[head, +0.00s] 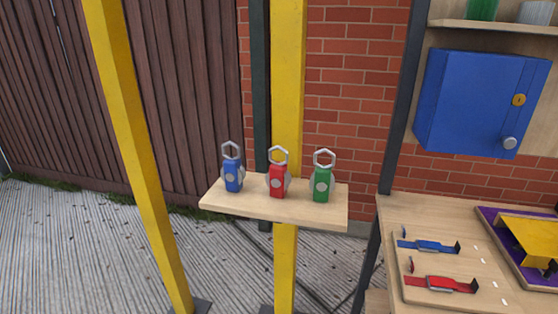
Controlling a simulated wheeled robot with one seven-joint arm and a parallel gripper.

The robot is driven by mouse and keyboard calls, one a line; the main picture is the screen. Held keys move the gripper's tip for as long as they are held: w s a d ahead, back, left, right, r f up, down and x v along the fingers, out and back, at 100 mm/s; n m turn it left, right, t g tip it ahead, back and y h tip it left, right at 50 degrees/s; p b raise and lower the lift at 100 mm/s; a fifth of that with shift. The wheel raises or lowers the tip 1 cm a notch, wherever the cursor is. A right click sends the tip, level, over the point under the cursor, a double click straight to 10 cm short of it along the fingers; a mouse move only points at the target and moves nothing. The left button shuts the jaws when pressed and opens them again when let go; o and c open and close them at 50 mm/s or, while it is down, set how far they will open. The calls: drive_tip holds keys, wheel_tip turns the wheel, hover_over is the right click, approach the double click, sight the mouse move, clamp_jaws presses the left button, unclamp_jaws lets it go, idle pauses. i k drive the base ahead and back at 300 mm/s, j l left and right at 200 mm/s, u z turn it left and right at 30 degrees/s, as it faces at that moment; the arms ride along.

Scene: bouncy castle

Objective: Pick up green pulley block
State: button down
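A green pulley block (322,184) stands upright at the right end of a small wooden shelf (300,214). It has a grey round disc on its front and a grey metal ring on top. A red pulley block (277,181) stands to its left, and a blue pulley block (233,177) stands further left on the same shelf. The three stand apart from one another. My gripper is not in view.
Two yellow posts (133,130) stand at left and behind the shelf. At right a wooden bench (392,212) carries a board with blue (430,246) and red (440,284) strap buckles, and a purple-lined tray (493,213). A blue cabinet (465,100) hangs above.

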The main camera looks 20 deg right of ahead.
sight(322, 180)
drive_tip(key=l, duration=1.8)
drive_tip(key=i, duration=0.45)
drive_tip(key=j+u, duration=0.05)
